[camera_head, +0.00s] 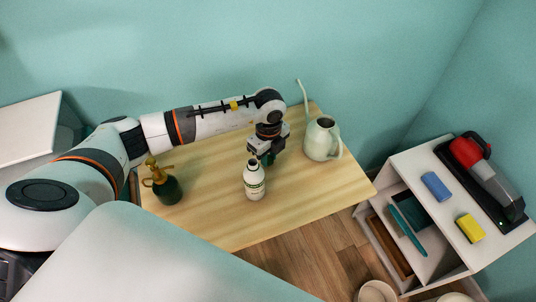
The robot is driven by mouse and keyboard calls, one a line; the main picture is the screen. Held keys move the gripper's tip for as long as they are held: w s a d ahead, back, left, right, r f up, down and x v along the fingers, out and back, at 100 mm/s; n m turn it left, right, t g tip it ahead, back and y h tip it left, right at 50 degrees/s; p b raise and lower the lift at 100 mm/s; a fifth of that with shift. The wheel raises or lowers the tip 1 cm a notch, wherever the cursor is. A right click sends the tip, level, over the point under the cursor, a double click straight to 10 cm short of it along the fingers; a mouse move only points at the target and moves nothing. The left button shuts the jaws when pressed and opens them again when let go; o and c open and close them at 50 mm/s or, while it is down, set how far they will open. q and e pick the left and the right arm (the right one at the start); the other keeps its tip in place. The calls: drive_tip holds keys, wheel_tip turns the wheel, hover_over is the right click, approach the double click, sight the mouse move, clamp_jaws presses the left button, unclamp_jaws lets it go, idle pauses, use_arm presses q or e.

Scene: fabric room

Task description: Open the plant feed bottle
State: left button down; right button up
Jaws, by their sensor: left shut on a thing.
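The plant feed bottle (255,184), white with a dark printed label, stands upright on the wooden table (215,215). Its narrow top shows a dark spot, too small to tell clearly. My left gripper (266,158) is just behind and to the right of the bottle's top. It is shut on a small dark green thing that looks like the bottle's cap, mostly hidden by the gripper. My right gripper is not in view.
A dark green spray bottle (167,189) with a brass top stands at the table's left. A pale green watering can (321,140) stands at the back right. A white shelf (450,215) holds a blue block, a yellow block and a red-and-grey handheld device. The table front is clear.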

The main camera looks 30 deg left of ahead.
use_arm(q)
drive_tip(key=shift+f, duration=0.6)
drive_tip(key=shift+f, duration=0.1)
drive_tip(key=c, duration=1.2)
unclamp_jaws()
drive_tip(key=shift+o, duration=0.2)
